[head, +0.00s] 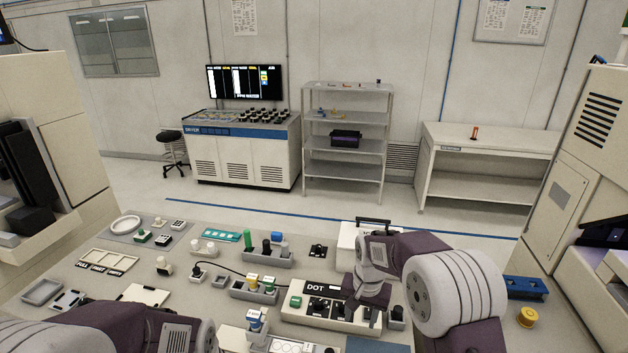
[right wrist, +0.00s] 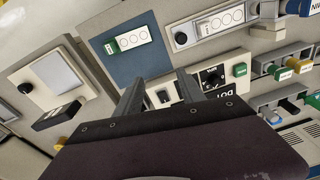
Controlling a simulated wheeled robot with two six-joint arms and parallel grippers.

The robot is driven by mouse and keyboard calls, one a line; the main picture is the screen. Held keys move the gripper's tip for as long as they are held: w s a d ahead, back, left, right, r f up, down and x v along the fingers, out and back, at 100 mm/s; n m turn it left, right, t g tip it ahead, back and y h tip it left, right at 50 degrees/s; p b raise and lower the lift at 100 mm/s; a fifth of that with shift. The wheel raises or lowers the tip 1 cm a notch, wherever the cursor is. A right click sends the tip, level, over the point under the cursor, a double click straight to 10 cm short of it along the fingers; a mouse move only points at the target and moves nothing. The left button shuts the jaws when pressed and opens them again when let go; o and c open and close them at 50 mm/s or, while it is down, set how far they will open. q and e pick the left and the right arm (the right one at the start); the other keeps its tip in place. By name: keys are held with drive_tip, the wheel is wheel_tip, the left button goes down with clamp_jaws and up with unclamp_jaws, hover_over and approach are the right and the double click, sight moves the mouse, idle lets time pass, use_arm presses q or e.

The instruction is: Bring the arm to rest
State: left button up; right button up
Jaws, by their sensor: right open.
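My right arm comes in from the right of the head view and bends down over the bench. Its gripper (head: 364,314) hangs over the right part of a pale control box labelled DOT (head: 290,315) and hides some of it. In the right wrist view the two fingers (right wrist: 160,90) stand apart with nothing between them. The DOT box with its dark knobs also shows there (right wrist: 213,75), beyond the fingers. Whether the fingers touch it I cannot tell. Part of my left arm shows at the bottom left of the head view, but its gripper does not.
The bench (head: 120,240) is crowded with small switch boxes, a white ring (head: 125,225), a green strip (head: 227,236) and coloured knobs. A blue holder (head: 526,287) and yellow knob (head: 527,316) lie at the right.

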use_arm(q)
wheel_tip(320, 180, down, 3)
drive_tip(key=shift+w+r+b, duration=0.1)
drive_tip(key=shift+b, duration=1.1)
use_arm(e)
drive_tip(key=s+d+f+n, duration=0.1)
drive_tip(key=s+d+n, duration=0.1)
drive_tip(key=s, duration=0.7)
drive_tip(key=s+d+f+n, duration=0.1)
drive_tip(key=s+d, duration=0.3)
drive_tip(key=s, duration=0.6)
drive_tip(key=shift+f+n, duration=0.4)
drive_tip(key=shift+s, duration=0.1)
drive_tip(key=shift+o, duration=0.4)
